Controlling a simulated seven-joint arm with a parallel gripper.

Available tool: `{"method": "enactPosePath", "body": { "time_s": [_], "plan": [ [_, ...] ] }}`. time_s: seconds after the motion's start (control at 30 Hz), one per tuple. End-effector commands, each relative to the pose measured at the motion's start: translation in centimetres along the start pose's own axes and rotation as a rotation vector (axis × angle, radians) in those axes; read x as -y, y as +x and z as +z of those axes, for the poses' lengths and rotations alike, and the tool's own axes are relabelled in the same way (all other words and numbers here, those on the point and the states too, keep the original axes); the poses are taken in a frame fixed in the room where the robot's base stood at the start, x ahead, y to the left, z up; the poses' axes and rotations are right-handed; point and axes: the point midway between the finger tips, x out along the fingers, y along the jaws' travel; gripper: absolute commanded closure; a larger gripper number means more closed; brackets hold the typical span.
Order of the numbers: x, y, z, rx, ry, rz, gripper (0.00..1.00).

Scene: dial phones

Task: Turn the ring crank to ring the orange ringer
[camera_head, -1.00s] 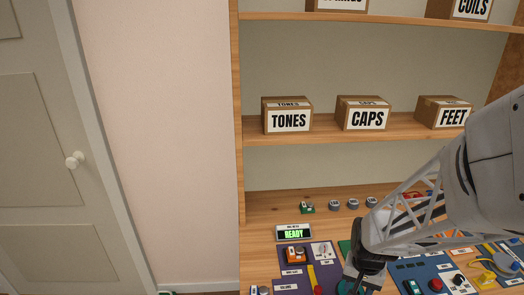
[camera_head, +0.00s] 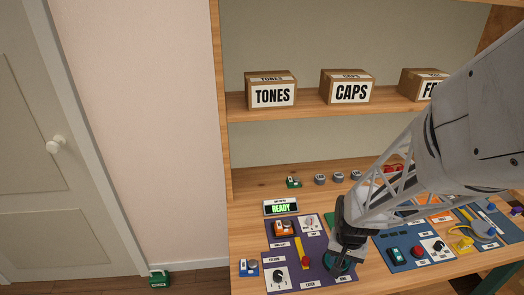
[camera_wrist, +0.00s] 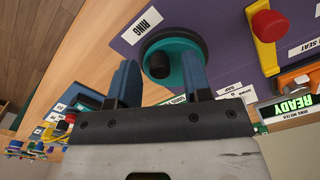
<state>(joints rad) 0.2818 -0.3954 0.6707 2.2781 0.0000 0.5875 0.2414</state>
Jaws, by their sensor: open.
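The ring crank (camera_wrist: 178,58) is a teal disc with a black knob, beside a RING label on a purple panel. In the head view the crank (camera_head: 345,268) is partly hidden by my gripper (camera_head: 338,262). In the wrist view my gripper (camera_wrist: 163,82) has its two blue fingers spread, with the black knob showing between and just beyond the tips. I cannot tell whether they touch it. The orange ringer (camera_head: 284,228) sits at the panel's upper left, and a bit of it (camera_wrist: 296,76) shows at the right of the wrist view.
A yellow lever with a red knob (camera_head: 305,260) stands left of the crank. A black volume knob (camera_head: 280,275) is at the panel's lower left. A display (camera_head: 281,208) reads READY in green. A blue panel (camera_head: 412,250) with controls lies to the right.

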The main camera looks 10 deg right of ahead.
Motion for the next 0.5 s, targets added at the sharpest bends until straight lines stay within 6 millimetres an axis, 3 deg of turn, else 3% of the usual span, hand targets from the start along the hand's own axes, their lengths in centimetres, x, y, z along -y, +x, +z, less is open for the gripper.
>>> {"method": "enactPosePath", "body": {
  "time_s": [0.5],
  "plan": [
    [0.0,1.1,0.0,0.001,0.0,0.0,0.55]
  ]
}}
